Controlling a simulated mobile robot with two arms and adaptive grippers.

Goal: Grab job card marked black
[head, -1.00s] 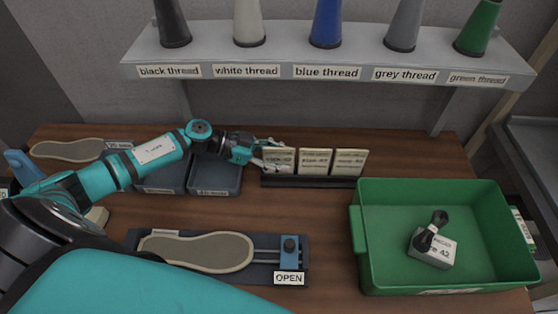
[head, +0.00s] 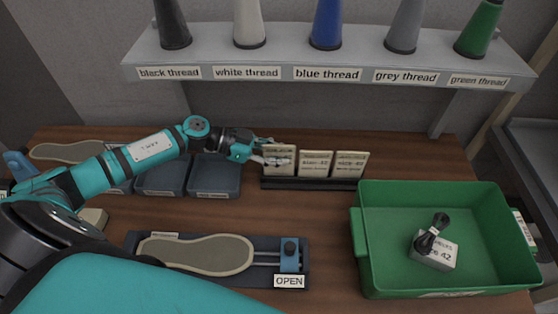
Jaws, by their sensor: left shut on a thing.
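Three cream job cards are at a dark rack (head: 325,184) at the back of the bench. My left gripper (head: 277,156) is shut on the leftmost job card (head: 284,168), which stands slightly higher than the others. The gripper covers part of its print, and I cannot read whether it is marked black. The middle card (head: 315,163) and the right card (head: 350,163) stand upright in the rack; their small print is blurred. My right gripper is not in view.
A sole clamp with an OPEN label (head: 289,281) lies in front. Blue-grey bins (head: 214,176) are left of the rack. A thread shelf (head: 330,60) hangs above with several cones.

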